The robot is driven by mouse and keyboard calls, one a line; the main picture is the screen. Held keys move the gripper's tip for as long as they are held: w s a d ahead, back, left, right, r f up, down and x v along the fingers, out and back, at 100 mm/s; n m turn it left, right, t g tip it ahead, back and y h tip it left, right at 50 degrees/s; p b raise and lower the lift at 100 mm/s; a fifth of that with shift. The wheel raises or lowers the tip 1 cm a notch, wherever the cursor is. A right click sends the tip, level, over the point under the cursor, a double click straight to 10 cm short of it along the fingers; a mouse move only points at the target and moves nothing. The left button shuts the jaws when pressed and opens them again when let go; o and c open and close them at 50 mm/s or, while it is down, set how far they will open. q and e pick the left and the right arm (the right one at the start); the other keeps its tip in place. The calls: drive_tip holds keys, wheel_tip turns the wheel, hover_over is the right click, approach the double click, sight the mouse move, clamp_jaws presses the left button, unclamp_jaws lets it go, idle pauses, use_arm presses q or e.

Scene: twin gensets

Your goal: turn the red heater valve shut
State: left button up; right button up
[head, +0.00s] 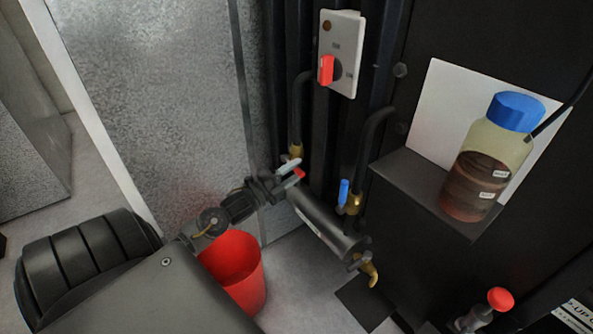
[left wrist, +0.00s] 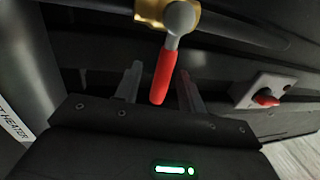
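The red heater valve handle (head: 299,173) sits at the upper left end of the dark heater cylinder (head: 322,222), below a brass fitting (head: 296,150). In the left wrist view the red handle (left wrist: 162,78) hangs from a grey hub on the brass valve body (left wrist: 150,10). My left gripper (head: 287,172) is at the handle. In the left wrist view its two fingers (left wrist: 159,84) are open, one on each side of the handle, with a visible gap on both sides. The handle's tip lies between them. My right gripper is not in view.
A blue valve handle (head: 343,191) stands right of the cylinder. A red bucket (head: 240,272) is below my left arm. A switch box with a red knob (head: 326,69) is above. A blue-capped bottle (head: 490,160) stands on a shelf (head: 415,182) at right.

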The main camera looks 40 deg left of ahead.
use_arm(q)
drive_tip(key=b+v, duration=0.1)
drive_tip(key=v, duration=0.9)
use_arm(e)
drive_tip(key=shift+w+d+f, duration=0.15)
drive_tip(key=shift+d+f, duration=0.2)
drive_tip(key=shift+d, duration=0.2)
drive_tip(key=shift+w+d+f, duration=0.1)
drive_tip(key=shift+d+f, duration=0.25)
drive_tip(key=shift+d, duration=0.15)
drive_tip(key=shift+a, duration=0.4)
